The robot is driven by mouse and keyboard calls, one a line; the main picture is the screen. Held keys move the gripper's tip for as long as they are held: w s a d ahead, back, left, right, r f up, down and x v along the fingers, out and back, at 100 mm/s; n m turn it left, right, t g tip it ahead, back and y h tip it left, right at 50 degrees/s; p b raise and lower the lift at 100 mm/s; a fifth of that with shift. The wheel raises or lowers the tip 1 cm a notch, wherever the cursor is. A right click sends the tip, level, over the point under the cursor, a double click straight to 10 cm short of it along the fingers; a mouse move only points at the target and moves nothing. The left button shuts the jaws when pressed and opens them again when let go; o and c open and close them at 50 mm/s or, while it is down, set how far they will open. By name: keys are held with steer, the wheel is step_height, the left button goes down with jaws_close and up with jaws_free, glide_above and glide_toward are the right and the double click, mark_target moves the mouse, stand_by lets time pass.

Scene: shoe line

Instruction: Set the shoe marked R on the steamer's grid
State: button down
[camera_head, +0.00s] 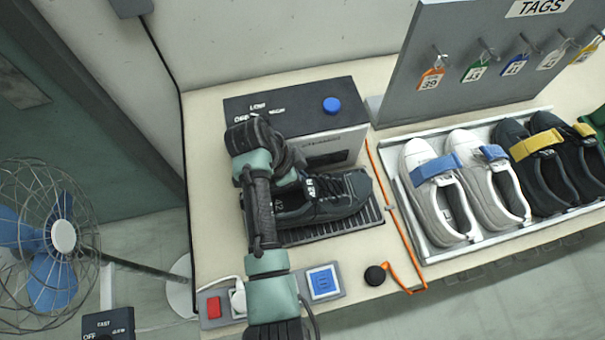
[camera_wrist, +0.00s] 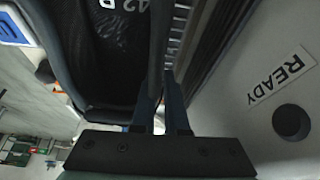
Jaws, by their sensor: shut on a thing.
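A black lace-up shoe (camera_head: 335,197) is over the steamer's dark slatted grid (camera_head: 345,228), toe to the right. Whether its sole touches the grid or hangs just above, I cannot tell. In the wrist view the black shoe (camera_wrist: 105,75) shows its insole with "42 R" at the top edge. My gripper (camera_wrist: 165,105) is shut on the shoe's side wall near the opening, one finger on each side. In the head view my arm hides the gripper and the heel end. The steamer (camera_head: 290,118) stands behind the grid, with a blue knob on top.
A tray (camera_head: 435,257) of white and black strapped shoes stands to the right, past an orange cord (camera_head: 392,215). A tag board (camera_head: 470,70) rises behind it. A switch panel (camera_head: 322,282) and black knob (camera_head: 375,275) lie in front. A fan (camera_head: 50,245) stands left.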

steer(key=shift+f, duration=0.25)
steer(key=c, duration=0.9)
jaws_free()
steer(key=shift+o, duration=0.2)
steer(key=v, duration=1.2)
steer(key=shift+r, duration=0.15)
steer(key=shift+s+a+r, duration=0.1)
steer(key=shift+a+r, duration=0.1)
steer(key=shift+r, duration=0.1)
steer(key=shift+f, duration=0.1)
